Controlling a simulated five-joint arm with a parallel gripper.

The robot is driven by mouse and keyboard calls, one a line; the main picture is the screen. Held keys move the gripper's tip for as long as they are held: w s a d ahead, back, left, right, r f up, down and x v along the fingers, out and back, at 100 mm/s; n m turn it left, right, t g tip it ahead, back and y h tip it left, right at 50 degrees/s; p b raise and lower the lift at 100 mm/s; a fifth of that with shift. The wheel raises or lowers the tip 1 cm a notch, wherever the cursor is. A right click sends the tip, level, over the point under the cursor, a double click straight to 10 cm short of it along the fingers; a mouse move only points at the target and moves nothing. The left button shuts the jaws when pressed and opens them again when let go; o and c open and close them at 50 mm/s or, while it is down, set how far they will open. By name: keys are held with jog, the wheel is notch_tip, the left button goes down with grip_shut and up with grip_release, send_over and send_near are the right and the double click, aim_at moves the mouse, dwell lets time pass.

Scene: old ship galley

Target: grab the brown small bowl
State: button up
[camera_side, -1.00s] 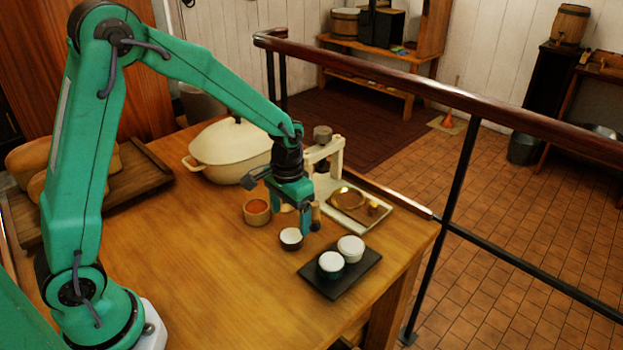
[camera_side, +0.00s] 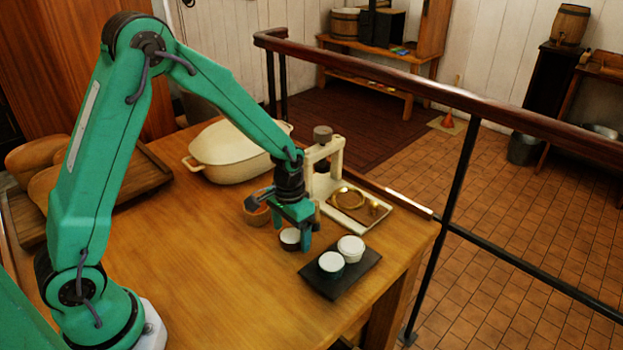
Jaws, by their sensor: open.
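A small brown bowl with a white inside (camera_side: 289,240) stands upright on the wooden table. My gripper (camera_side: 293,232) points down right at this bowl, with one finger to the right of it; its other finger is hard to make out. The jaws are open, and part of the bowl is hidden behind the gripper. I cannot tell whether a finger touches it. A second, tan wooden bowl (camera_side: 256,215) stands just behind and left, partly covered by my gripper.
A dark tray (camera_side: 318,284) with two white-topped cups (camera_side: 331,263) lies close on the right. A pale stand (camera_side: 335,160) and a tray with a gold ring (camera_side: 385,213) are behind. A cream pot (camera_side: 235,155) stands further back. The table's front left is clear.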

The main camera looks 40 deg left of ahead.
aim_at(292, 238)
jog(key=shift+c, duration=0.2)
jog(key=c, duration=1.1)
jog(key=shift+r, duration=0.1)
jog(key=shift+r, duration=0.75)
jog(key=r, duration=0.2)
jog(key=d+r, duration=0.1)
jog(key=shift+s+r, duration=0.1)
jog(key=shift+s, duration=0.2)
jog(key=s+d+r, duration=0.2)
jog(key=d, duration=0.1)
jog(key=s+d+r, duration=0.4)
jog(key=d, duration=0.1)
jog(key=shift+d+r, duration=0.1)
jog(key=shift+d, duration=0.25)
